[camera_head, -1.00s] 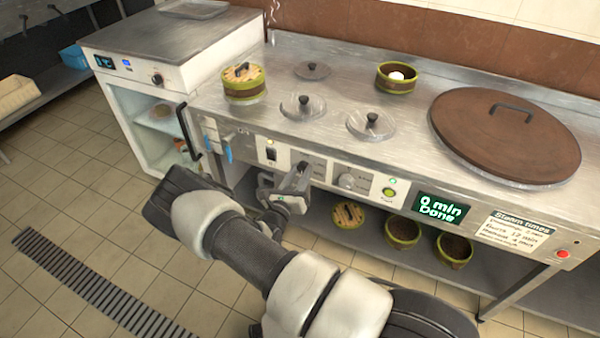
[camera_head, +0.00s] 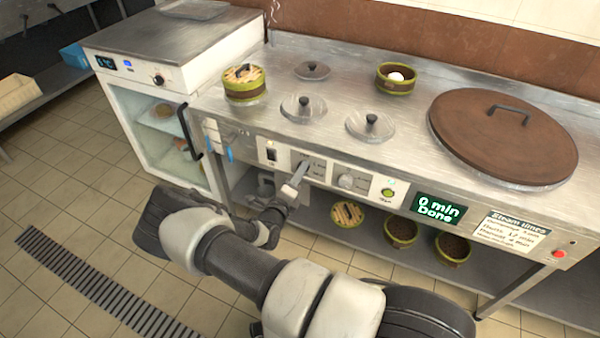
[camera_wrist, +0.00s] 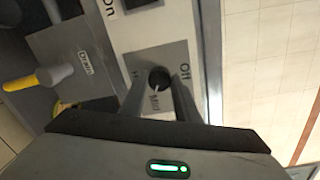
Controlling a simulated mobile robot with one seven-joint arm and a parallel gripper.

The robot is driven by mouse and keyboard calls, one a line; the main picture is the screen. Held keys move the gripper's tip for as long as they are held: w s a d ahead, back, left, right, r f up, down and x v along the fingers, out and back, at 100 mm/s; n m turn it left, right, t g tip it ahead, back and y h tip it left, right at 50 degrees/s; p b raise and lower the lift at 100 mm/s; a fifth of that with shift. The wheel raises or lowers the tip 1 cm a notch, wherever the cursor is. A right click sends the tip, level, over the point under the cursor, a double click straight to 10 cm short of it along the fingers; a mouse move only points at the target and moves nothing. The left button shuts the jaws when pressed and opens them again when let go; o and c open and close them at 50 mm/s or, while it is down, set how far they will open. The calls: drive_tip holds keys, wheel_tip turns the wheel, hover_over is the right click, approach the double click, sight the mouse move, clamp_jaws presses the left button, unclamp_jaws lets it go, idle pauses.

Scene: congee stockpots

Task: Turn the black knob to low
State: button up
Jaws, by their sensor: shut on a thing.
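The black knob (camera_wrist: 159,78) sits on a grey plate (camera_wrist: 178,55) on the stove front, in the wrist view. The plate has printed labels around the knob; one below it looks like "Mid", and one at the right looks like "Off". A pale mark shows on the knob's lower side, but its exact setting is hard to read. My gripper (camera_wrist: 160,88) has one finger on each side of the knob and is shut on it. In the head view my gripper (camera_head: 297,180) is at the front panel and mostly hides the knob.
A grey knob (camera_head: 347,181) and a green button (camera_head: 388,193) are to the right on the same panel. A black switch (camera_head: 271,154) is to the left. A yellow-tipped drain lever (camera_wrist: 38,78) is near in the wrist view. Lidded pots stand on top.

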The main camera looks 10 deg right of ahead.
drive_tip(key=n, duration=0.5)
drive_tip(key=n+h+b, duration=0.1)
drive_tip(key=n, duration=0.5)
drive_tip(key=shift+a+g, duration=0.1)
drive_tip(key=shift+g, duration=0.2)
drive_tip(key=shift+n, duration=0.4)
drive_tip(key=o, duration=1)
drive_tip(key=shift+o, duration=0.2)
drive_tip(key=p+v, duration=0.3)
drive_tip(key=v, duration=1.4)
drive_tip(key=shift+s, duration=0.15)
drive_tip(key=shift+r, duration=0.1)
